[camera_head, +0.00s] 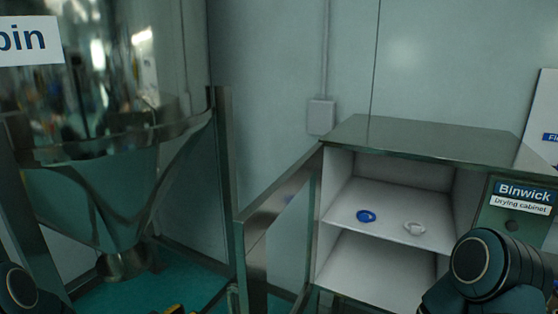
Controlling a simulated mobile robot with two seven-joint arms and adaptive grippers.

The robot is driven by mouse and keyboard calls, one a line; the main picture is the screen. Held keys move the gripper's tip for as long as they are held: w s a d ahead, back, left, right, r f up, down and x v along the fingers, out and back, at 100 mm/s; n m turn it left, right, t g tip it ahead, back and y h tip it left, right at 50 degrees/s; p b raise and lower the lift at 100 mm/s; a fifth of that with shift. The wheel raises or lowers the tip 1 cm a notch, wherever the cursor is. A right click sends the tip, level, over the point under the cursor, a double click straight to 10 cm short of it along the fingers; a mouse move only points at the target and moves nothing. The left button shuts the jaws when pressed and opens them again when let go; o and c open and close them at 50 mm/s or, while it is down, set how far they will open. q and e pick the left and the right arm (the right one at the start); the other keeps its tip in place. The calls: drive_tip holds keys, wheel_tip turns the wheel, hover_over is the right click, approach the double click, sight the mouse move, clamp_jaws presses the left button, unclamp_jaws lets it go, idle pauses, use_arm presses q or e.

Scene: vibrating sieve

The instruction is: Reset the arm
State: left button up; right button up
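My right arm shows at the lower right in the head view, as a dark bent joint in front of the drying cabinet. Only a small part of my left arm shows in the bottom left corner. The task names no other object.
A drying cabinet (430,132) stands at the right with its door (280,215) swung open. A blue ring (366,216) and a white ring (414,228) lie on its upper shelf. A large steel bin (95,195) in a metal frame fills the left.

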use_arm(q)
drive_tip(key=s+d+f+n+g+y, duration=0.3)
drive_tip(key=s+d+f, duration=0.1)
drive_tip(key=s+f, duration=0.25)
drive_tip(key=s+d+f+n+g+y, duration=0.3)
drive_tip(key=s+f, duration=0.2)
drive_tip(key=f, duration=0.3)
drive_tip(key=s+d+f+n+g+b, duration=0.1)
drive_tip(key=s+d+f+g, duration=0.2)
drive_tip(key=s, duration=0.5)
drive_tip(key=s+d+g+b, duration=0.1)
drive_tip(key=s+d+g, duration=0.25)
drive_tip(key=s, duration=0.55)
drive_tip(key=shift+m+t, duration=0.55)
drive_tip(key=shift+m, duration=0.05)
drive_tip(key=w+b, duration=0.1)
drive_tip(key=w, duration=0.1)
drive_tip(key=w+d+b, duration=0.1)
drive_tip(key=w+b, duration=0.1)
drive_tip(key=w, duration=0.1)
drive_tip(key=shift+w+d+r, duration=0.2)
drive_tip(key=shift+w+d, duration=0.1)
drive_tip(key=shift+w, duration=0.05)
drive_tip(key=shift+s, duration=0.1)
